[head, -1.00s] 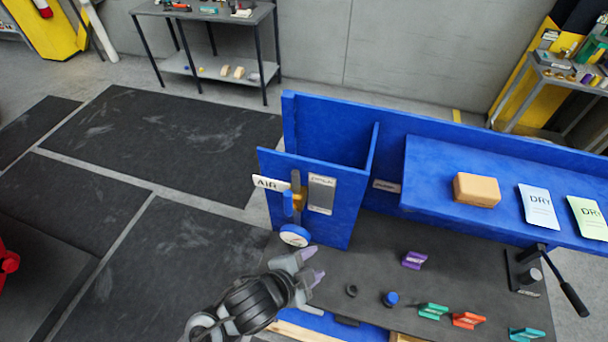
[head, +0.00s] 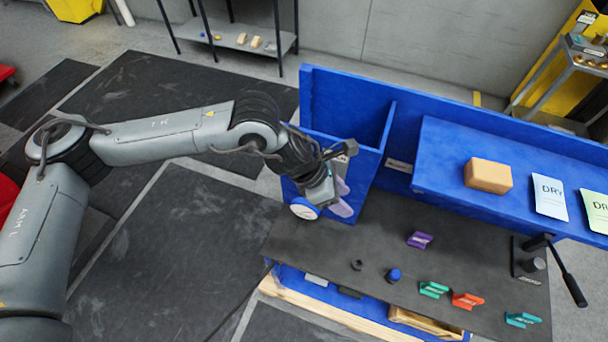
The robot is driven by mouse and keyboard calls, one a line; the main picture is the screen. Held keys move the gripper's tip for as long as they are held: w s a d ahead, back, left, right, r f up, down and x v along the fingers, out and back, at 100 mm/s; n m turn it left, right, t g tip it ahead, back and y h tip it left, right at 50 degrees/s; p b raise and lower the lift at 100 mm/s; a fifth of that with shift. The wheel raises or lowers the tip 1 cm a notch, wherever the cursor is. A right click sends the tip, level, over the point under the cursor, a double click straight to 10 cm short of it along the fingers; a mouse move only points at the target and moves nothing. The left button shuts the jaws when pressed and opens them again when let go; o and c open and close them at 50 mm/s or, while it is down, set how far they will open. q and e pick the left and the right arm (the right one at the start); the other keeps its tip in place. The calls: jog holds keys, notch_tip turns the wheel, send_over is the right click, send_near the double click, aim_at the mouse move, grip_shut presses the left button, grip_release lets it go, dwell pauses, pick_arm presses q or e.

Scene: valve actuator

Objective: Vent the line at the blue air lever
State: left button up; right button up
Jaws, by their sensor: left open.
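The blue upright panel (head: 367,178) stands at the left end of the bench. In the earlier head view it carries the AIR label and the blue lever with a brass-coloured body; both are now hidden behind my left gripper. My left gripper (head: 342,199) is open in front of this panel, its purple-grey fingertips low on the panel's face. Whether it touches the lever cannot be told. My right gripper is not in view.
Purple (head: 420,240), green (head: 433,289), orange (head: 468,300) and teal (head: 522,320) pieces lie on the dark bench top (head: 330,235). A tan block (head: 488,175) and DRY packets (head: 549,196) lie on the blue shelf. A black-handled lever (head: 570,285) stands at right.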

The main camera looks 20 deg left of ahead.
pick_arm(q)
jog(key=w+a+r+m+y, duration=0.1)
jog(key=a+r, duration=0.2)
jog(key=a, duration=0.4)
jog(key=w+a+r+m+y, duration=0.1)
jog(key=w+a+r, duration=0.1)
jog(key=a+r, duration=0.35)
jog(key=shift+g+y, duration=0.3)
jog(key=shift+g, duration=0.1)
jog(key=p+x, duration=0.1)
jog(key=x, duration=0.3)
jog(key=a+x, duration=0.1)
jog(key=x, duration=0.2)
jog(key=a+p+x, duration=0.1)
jog(key=x, duration=0.3)
jog(key=shift+s+d+f+p, duration=0.1)
jog(key=shift+d+f+p, duration=0.15)
jog(key=shift+f, duration=0.45)
grip_shut()
